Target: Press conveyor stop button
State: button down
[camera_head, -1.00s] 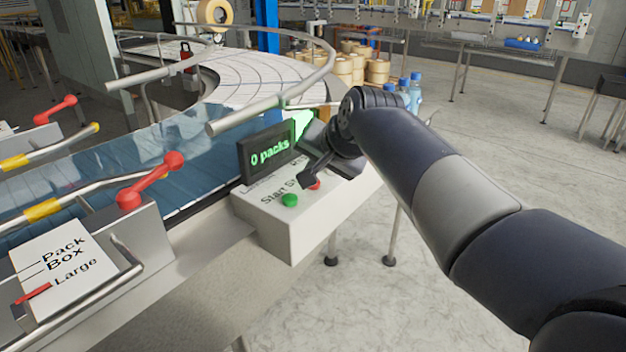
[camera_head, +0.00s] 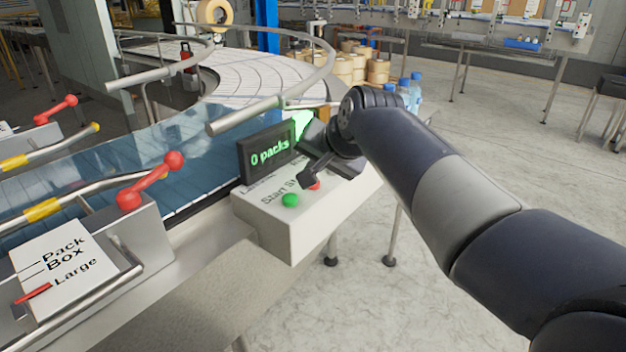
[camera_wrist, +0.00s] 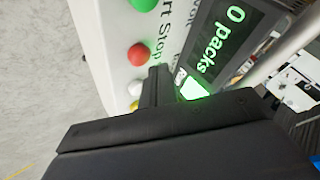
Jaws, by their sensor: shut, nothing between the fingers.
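The red stop button (camera_wrist: 138,54) sits on the white control box (camera_head: 292,232), next to the word "Stop" in the wrist view. In the head view the red button (camera_head: 315,186) is partly hidden behind my gripper (camera_head: 308,181). The green start button (camera_head: 290,200) is to its left, and its edge shows at the top of the wrist view. My gripper (camera_wrist: 155,72) is shut and empty. Its tip is close beside the red button, on the label side. I cannot tell whether it touches the box.
A display reading "0 packs" (camera_head: 266,157) stands behind the buttons, close to my gripper. White (camera_wrist: 135,88) and yellow (camera_wrist: 135,105) buttons lie past the red one. A metal guide rail (camera_head: 270,95) and the blue conveyor (camera_head: 130,165) are behind and left.

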jog(key=shift+f, duration=0.15)
jog(key=shift+f, duration=0.3)
jog(key=shift+f+b, duration=0.55)
jog(key=shift+b, duration=0.1)
dwell(0.6)
jog(key=shift+r, duration=0.15)
jog(key=shift+r+p, duration=0.8)
jog(key=shift+p, duration=0.05)
notch_tip(320, 180, up, 5)
jog(key=p, duration=0.4)
jog(key=shift+r+p, duration=0.1)
jog(key=shift+p, duration=0.2)
dwell(0.6)
